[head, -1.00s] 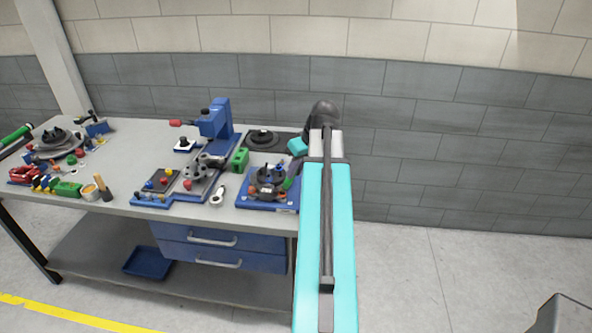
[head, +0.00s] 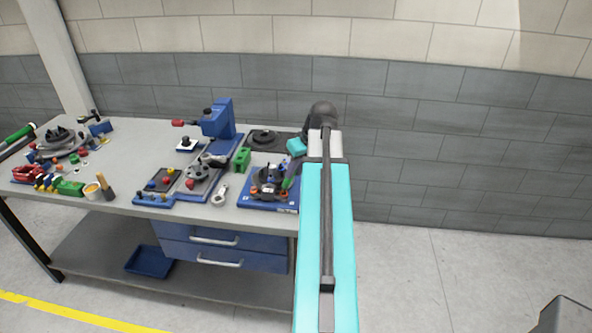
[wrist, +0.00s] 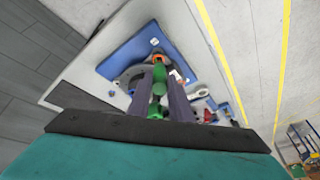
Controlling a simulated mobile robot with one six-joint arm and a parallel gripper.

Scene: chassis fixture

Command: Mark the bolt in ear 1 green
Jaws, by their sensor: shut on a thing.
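My gripper (wrist: 160,82) is shut on a green marker (wrist: 158,88), which sits between its two dark fingers. In the head view the green marker (head: 287,183) points down at the right side of the chassis fixture. The fixture is a blue plate (head: 254,204) bearing a dark round chassis (head: 266,183) with orange and dark details on it. In the wrist view the blue plate (wrist: 122,58) lies beyond the fingers, with an orange part (wrist: 155,42) near the fingertips. The fingers hide part of the chassis. I cannot tell which ear is ear 1, nor whether the marker touches a bolt.
A green block (head: 242,159) and a blue press (head: 219,119) stand left of the fixture. A ring-ended tool (head: 219,195) lies near the front edge. Several parts crowd the bench's left end.

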